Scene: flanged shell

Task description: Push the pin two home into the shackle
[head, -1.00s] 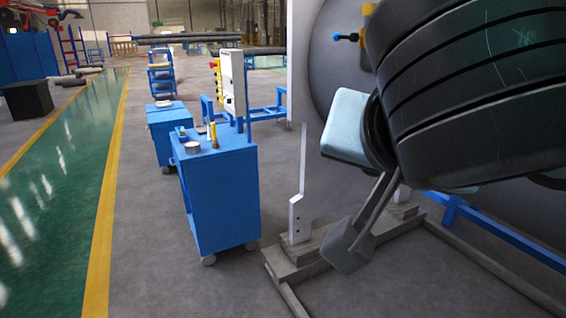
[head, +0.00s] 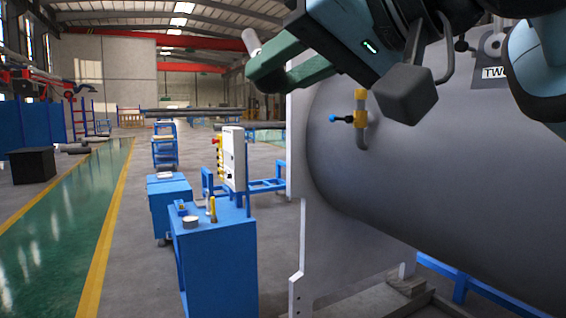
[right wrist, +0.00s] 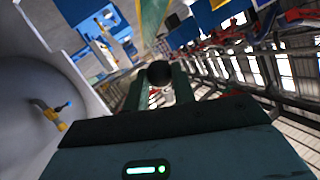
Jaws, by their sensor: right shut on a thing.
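My right gripper (head: 258,80) reaches in at the top of the head view, fingers pointing left. It is shut on a grey cylinder (head: 251,42), whose tip stands above the fingers. In the right wrist view a dark round end (right wrist: 160,72) shows between the fingertips. I cannot tell what this held thing is. At the upper right, a plate marked "TW", partly covered by my arm (head: 493,73), sits under a grey lug (head: 493,43), likely the shackle. A black ball knob (head: 461,45) stands just left of the lug, likely the pin's head. The gripper is well left of both. My left gripper is out of view.
The large grey shell (head: 400,190) fills the right side; a yellow valve with a blue-tipped handle (head: 360,112) sticks out of it. A pale flange plate (head: 310,245) stands at its left edge. Blue cabinets (head: 215,262) stand on the floor farther left.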

